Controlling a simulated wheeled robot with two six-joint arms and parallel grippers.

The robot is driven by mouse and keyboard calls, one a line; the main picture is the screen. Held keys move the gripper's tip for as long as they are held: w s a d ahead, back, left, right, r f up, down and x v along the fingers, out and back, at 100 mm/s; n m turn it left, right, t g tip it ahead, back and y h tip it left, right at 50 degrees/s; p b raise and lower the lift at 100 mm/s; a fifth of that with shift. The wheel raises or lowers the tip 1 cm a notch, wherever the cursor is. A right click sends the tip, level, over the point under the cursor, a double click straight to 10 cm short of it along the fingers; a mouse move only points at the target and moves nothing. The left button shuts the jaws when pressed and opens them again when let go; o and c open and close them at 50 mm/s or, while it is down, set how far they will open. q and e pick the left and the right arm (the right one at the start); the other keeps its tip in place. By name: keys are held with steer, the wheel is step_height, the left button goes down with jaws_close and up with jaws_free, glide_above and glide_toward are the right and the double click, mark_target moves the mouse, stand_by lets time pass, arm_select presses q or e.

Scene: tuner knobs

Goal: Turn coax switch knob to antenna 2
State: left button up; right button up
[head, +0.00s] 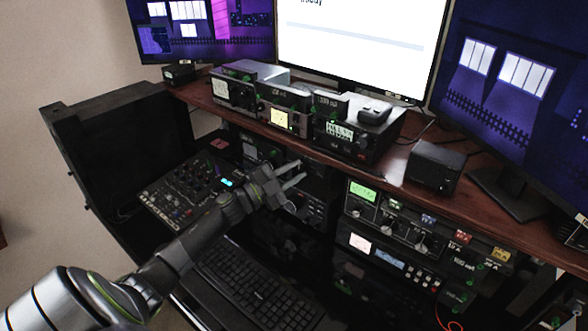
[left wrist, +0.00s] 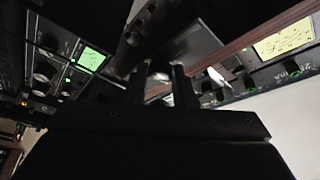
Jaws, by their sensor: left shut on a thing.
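My left gripper (head: 294,175) reaches in from the left to the front of the dark equipment under the wooden shelf. In the left wrist view, its two fingers (left wrist: 160,88) stand on either side of a small pale knob (left wrist: 158,77), and the gripper is shut on it. I take this to be the coax switch knob, but its label and pointer are too dark and small to read. In the head view the gripper covers the knob. My right gripper is in neither view.
Radios with lit meters (head: 282,118) stand on the wooden shelf (head: 395,172) above. A rack unit with several knobs (head: 420,222) is right of the gripper. A mixer (head: 185,190) and a keyboard (head: 255,283) lie at the left and below.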

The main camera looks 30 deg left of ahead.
arm_select(q)
steer(key=shift+r+m+g+p, duration=0.1)
steer(key=shift+m+g+p, duration=0.35)
steer(key=shift+m, duration=0.65)
steer(key=o, duration=1)
steer(key=shift+b+v, duration=1.8)
steer(key=shift+v, duration=6.95)
